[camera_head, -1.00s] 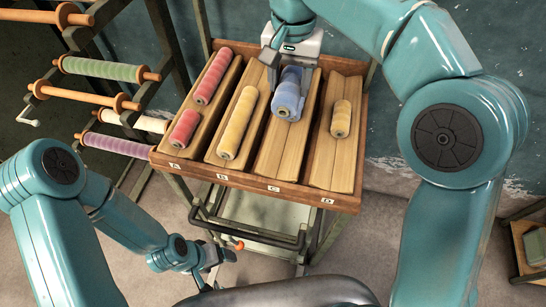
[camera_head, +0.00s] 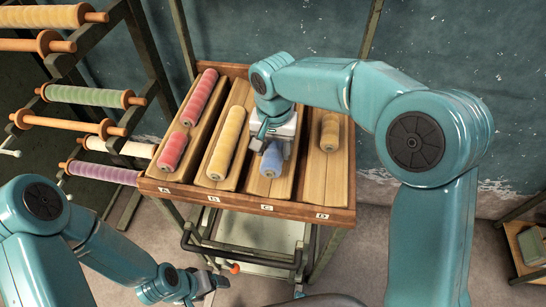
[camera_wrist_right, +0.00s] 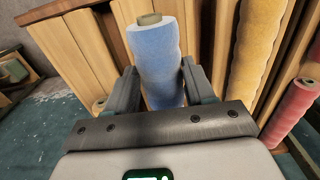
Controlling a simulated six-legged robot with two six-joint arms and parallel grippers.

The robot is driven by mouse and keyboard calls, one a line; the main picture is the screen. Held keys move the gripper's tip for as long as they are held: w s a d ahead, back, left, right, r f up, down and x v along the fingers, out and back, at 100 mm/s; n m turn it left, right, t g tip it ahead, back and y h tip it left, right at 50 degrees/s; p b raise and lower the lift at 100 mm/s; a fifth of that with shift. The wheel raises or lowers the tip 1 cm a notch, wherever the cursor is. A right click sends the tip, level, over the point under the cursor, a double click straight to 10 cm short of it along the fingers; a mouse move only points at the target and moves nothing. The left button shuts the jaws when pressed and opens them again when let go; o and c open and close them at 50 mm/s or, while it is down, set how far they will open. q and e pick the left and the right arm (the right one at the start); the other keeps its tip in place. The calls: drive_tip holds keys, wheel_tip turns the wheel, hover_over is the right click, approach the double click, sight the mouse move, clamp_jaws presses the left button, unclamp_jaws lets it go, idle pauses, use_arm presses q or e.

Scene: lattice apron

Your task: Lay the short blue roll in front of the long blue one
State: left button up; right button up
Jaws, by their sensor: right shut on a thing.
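A blue roll (camera_head: 271,163), which looks to be the short one, is at the front part of trough C, its near end toward the tray's front edge. My right gripper (camera_head: 272,138) is shut on it from above. In the right wrist view the blue roll (camera_wrist_right: 155,55) stands between the two fingers (camera_wrist_right: 160,85), its round core end showing. Whether it rests on the trough floor I cannot tell. The long blue roll cannot be made out; my gripper and arm cover the trough behind. My left gripper (camera_head: 205,285) is low at the left, away from the tray, its jaws unclear.
The wooden tray (camera_head: 240,203) has troughs marked A to D. A rack with coloured rolls (camera_head: 95,96) stands at the left.

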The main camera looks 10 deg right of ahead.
wheel_tip(320, 180, down, 4)
drive_tip(key=shift+f, duration=0.2)
drive_tip(key=shift+f, duration=0.45)
drive_tip(key=o, duration=1.1)
drive_tip(key=shift+r, duration=0.1)
